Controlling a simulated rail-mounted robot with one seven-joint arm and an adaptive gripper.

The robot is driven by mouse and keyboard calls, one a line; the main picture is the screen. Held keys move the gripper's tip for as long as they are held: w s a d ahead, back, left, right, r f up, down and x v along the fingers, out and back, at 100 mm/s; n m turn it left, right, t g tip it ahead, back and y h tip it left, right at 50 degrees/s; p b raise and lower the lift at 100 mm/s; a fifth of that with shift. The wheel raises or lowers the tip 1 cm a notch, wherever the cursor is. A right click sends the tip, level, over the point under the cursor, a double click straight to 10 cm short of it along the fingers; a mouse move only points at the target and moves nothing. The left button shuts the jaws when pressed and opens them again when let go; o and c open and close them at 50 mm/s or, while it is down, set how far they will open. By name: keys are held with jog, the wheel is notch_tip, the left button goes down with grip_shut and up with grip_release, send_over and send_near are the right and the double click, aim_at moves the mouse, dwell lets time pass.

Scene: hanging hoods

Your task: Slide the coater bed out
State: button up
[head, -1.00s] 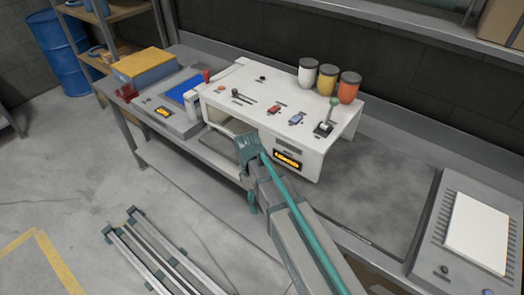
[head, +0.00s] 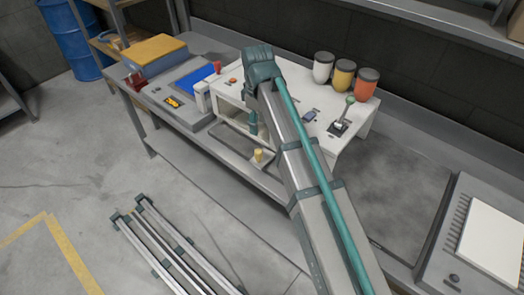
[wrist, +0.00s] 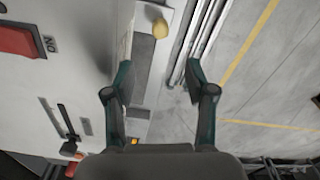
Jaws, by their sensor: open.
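The coater is a white box-shaped hood (head: 222,88) on the bench, with an open front. A thin-edged bed (head: 240,133) shows at the opening, low in front of the hood. A yellow knob (head: 258,155) stands on a light plate at the bed's near end. In the wrist view, the knob (wrist: 160,27) is ahead of my fingers, on a light strip (wrist: 146,45) beside the hood. My gripper (wrist: 158,76) is open and empty, apart from the knob. In the head view, a teal finger (head: 253,122) hangs at the hood's front; my arm covers part of the hood.
Three capped jars (head: 343,76) and a green-knobbed lever (head: 344,110) stand on the hood. A grey unit with a blue panel (head: 193,84) is left of it. Metal rails (head: 160,240) lie on the floor. The floor before the bench is otherwise clear.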

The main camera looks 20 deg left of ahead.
aim_at(259, 151)
notch_tip(259, 151, down, 14)
jog(key=p, duration=0.3)
jog(key=shift+f+p, duration=0.1)
jog(key=shift+p, duration=0.25)
jog(key=shift+c, duration=0.3)
grip_shut()
